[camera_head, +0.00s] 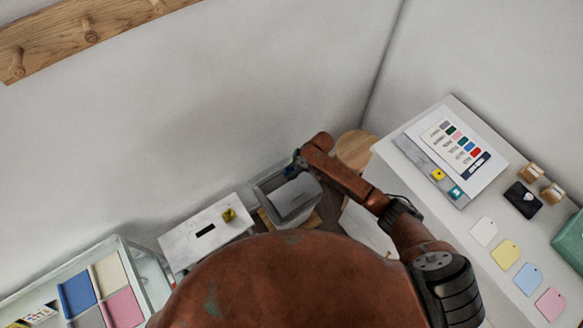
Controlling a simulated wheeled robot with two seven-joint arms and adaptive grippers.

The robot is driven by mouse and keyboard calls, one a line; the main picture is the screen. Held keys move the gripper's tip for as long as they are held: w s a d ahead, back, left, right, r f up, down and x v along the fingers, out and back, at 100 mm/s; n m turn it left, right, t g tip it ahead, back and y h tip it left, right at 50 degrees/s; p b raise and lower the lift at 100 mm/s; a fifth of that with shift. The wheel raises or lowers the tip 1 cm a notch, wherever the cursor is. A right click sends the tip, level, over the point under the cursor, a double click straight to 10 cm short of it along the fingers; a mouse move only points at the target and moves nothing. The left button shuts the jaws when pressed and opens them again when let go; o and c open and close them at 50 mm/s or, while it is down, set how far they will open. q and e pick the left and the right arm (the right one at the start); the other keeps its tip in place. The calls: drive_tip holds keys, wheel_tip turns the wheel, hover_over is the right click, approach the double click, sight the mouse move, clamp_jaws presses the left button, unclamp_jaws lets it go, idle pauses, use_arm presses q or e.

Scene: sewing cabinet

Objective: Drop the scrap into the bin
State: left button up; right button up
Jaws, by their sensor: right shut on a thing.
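My right gripper (294,168) is at the bin's far rim, above the opening, and is shut on the scrap. The scrap is very small here; a dark blue patch shows at the fingertips, but I cannot make out its outline. My left gripper is out of view.
A white slotted box (190,240) with a small yellow item (229,214) stands left of the bin. A round wooden top (357,148) is behind my right arm. A white table (510,225) with cards and tags is at right. A tray of folded fabrics (52,271) is at lower left.

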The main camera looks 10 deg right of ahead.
wheel_tip(320, 180, down, 4)
drive_tip(key=b, duration=0.2)
drive_tip(key=shift+b, duration=0.35)
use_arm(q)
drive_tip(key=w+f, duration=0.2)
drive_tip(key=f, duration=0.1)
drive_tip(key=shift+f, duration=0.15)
use_arm(e)
drive_tip(key=shift+r, duration=0.15)
drive_tip(key=o, duration=0.7)
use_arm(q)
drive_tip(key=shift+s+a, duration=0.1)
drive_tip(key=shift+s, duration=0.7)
use_arm(e)
drive_tip(key=shift+o, duration=0.2)
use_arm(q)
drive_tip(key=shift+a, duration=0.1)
use_arm(e)
drive_tip(key=shift+r, duration=0.2)
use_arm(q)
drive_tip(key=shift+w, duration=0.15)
use_arm(e)
wheel_tip(320, 180, up, 10)
drive_tip(key=shift+f, duration=0.2)
